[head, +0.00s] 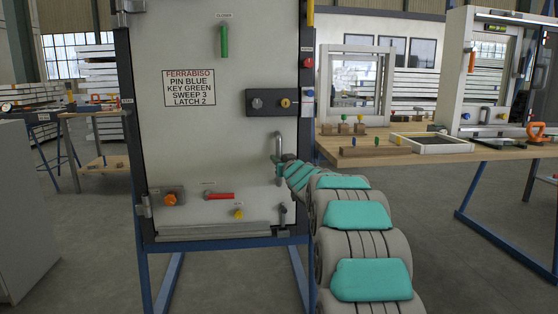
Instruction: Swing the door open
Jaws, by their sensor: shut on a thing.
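The door (190,130) is a pale grey panel upright in a dark frame on a blue stand. It looks closed, as its right edge lies along the dark post (306,130). A hinge (143,205) shows low on its left edge. A grey upright handle (278,145) is on the door's lower right. My gripper (279,163) reaches in from the right and is shut on the handle near its lower part. My arm and the small scale hide the fingertips in part.
The door bears a label (189,88), a green closer lever (224,41), a lock plate (272,103), an orange knob (170,199) and a red lever (220,196). A wooden workbench (450,152) with small parts stands close on the right. The floor before the door's left looks clear.

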